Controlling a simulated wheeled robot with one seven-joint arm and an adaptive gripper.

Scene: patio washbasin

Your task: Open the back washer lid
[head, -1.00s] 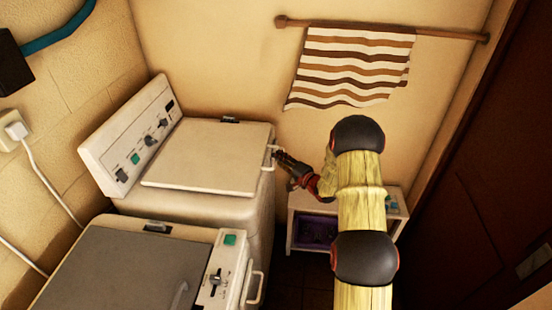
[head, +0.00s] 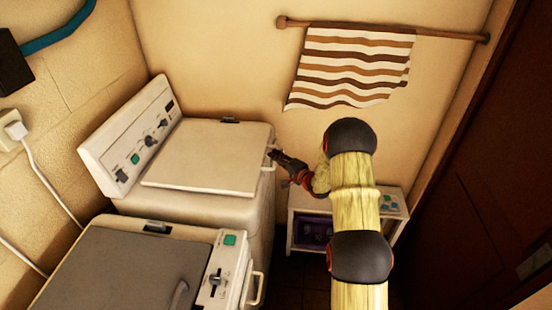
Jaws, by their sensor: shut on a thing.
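The back washer (head: 245,225) is a white top-loading machine with a sloped knob panel (head: 140,138) on its left. Its pale lid (head: 205,157) lies flat and shut on top. A small handle (head: 269,168) sits at the lid's right edge. My gripper (head: 275,156) is at that right edge, shut on the handle as far as I can see. The fingertips are small and dark here, so the exact grip is hard to make out. My arm reaches in from the lower right.
A front machine with a grey lid (head: 125,270) stands at lower left. A white shelf unit (head: 300,210) with a purple bin (head: 315,230) is behind my arm. A striped towel (head: 350,68) hangs from a wooden rail (head: 445,34). A dark door (head: 480,180) is at right.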

